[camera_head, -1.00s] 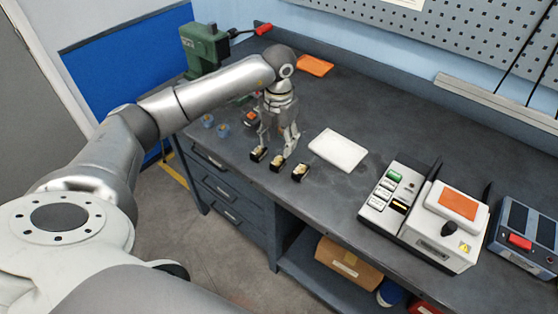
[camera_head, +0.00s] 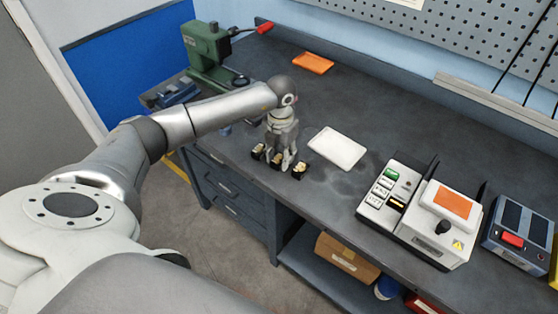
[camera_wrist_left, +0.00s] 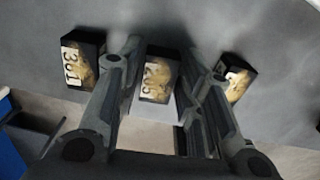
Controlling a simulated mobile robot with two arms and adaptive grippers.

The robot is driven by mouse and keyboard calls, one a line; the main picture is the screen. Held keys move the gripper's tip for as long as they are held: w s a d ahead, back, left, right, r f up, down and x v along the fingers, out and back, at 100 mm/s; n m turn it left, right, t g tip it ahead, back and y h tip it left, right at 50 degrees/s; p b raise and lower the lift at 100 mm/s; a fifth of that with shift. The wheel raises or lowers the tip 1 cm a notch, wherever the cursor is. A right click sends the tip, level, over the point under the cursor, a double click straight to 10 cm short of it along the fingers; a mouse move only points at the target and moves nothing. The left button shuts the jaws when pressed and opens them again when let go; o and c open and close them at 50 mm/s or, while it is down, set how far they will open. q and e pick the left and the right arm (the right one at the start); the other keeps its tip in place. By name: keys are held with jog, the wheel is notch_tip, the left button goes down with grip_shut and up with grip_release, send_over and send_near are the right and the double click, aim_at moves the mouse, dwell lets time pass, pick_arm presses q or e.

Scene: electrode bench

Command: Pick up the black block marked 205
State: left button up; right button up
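Three black blocks with gold-and-white labelled faces stand in a row near the bench's front edge. In the left wrist view the middle block (camera_wrist_left: 157,80) reads 205, upside down or sideways. The block to its left (camera_wrist_left: 80,62) reads 301; the mark on the right block (camera_wrist_left: 237,80) is unclear. In the head view the 205 block (camera_head: 276,160) is the middle one. My left gripper (camera_head: 282,160) is low over it, pointing down. Its fingers (camera_wrist_left: 160,78) are open, one on each side of the 205 block; contact is not clear. My right gripper is out of view.
The other two blocks (camera_head: 258,152) (camera_head: 299,172) stand close on either side of the fingers. A white plate (camera_head: 338,148) lies to the right, with a white device (camera_head: 440,225) beyond it.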

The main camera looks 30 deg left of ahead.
pick_arm(q)
grip_shut()
jog(key=shift+r, duration=0.15)
